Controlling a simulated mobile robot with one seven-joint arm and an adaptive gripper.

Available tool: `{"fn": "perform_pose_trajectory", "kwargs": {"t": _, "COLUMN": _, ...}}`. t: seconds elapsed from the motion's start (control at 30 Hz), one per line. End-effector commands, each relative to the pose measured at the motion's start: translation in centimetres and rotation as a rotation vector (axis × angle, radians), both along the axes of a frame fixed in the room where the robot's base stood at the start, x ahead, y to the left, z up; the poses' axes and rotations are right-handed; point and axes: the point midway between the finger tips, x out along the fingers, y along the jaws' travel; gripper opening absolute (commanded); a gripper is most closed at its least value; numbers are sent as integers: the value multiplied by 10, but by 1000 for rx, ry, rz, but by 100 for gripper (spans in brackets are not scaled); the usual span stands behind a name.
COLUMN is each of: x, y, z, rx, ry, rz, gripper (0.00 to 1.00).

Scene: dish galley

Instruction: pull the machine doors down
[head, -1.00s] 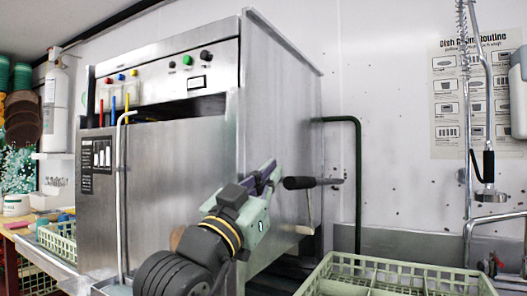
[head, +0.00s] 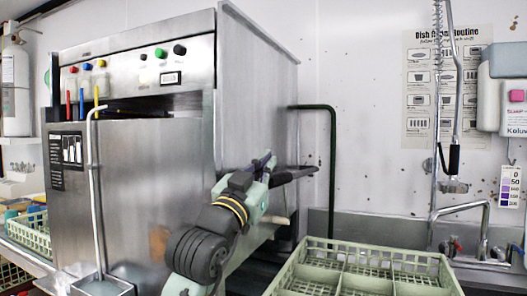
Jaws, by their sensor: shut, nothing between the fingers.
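The steel dish machine (head: 258,95) stands left of centre, with a control panel on top. Its front door (head: 150,190) is a broad steel sheet, and a dark gap (head: 160,104) shows between its top edge and the panel.
A green dish rack (head: 365,255) stands at the front right, close to my arm. A dark green pipe (head: 333,165) runs down the wall behind. A sprayer (head: 453,170) and tap (head: 480,215) are at the right. Another green rack (head: 30,232) is at the far left.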

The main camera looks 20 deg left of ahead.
Motion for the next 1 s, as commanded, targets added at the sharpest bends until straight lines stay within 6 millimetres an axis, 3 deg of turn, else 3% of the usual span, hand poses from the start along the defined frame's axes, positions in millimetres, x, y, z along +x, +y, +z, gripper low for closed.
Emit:
{"fn": "perform_pose_trajectory", "kwargs": {"t": 0.2, "x": 1, "y": 2, "z": -12, "rx": -1, "ry": -1, "rz": -1, "gripper": 0}}
{"fn": "perform_pose_trajectory", "kwargs": {"t": 0.6, "x": 1, "y": 2, "z": -18, "rx": 0, "ry": -3, "rz": -2, "gripper": 0}}
{"fn": "perform_pose_trajectory", "kwargs": {"t": 1.0, "x": 0, "y": 2, "z": -85, "rx": -6, "ry": -93, "rz": -6, "gripper": 0}}
